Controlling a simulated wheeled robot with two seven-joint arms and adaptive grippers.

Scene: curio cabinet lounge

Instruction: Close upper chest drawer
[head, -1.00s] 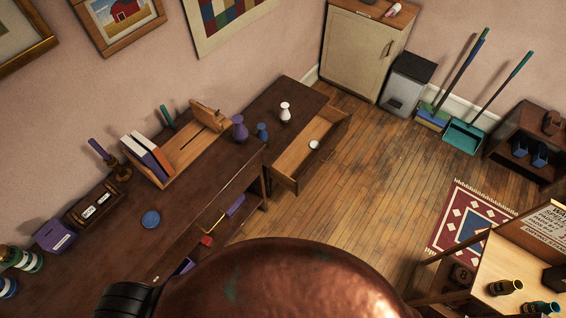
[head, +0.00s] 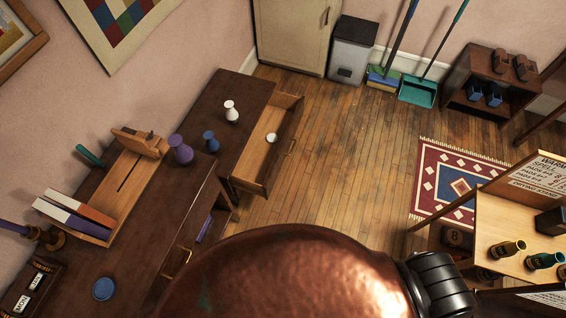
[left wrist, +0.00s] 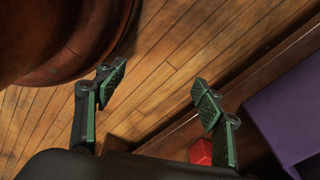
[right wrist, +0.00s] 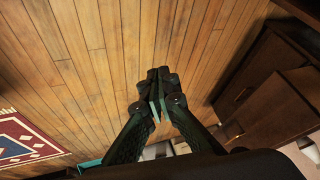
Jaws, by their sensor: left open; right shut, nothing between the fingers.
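The dark brown chest (head: 237,98) stands against the wall in the head view. Its upper drawer (head: 283,147) is pulled out toward the open floor, with a small white round item (head: 271,138) inside. My left gripper (left wrist: 160,90) is open and empty over the floor, near a low wooden board, in the left wrist view. My right gripper (right wrist: 160,93) is shut and empty above the floor in the right wrist view. Dark wooden furniture (right wrist: 265,75) is to its right; I cannot tell if it is the chest. Neither gripper shows in the head view.
A white vase (head: 231,112) stands on the chest. A long dark desk (head: 140,240) adjoins it, with purple and blue vases. A purple item (left wrist: 290,115) and red block (left wrist: 201,152) lie near my left gripper. Floor (head: 350,160) right of the drawer is clear.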

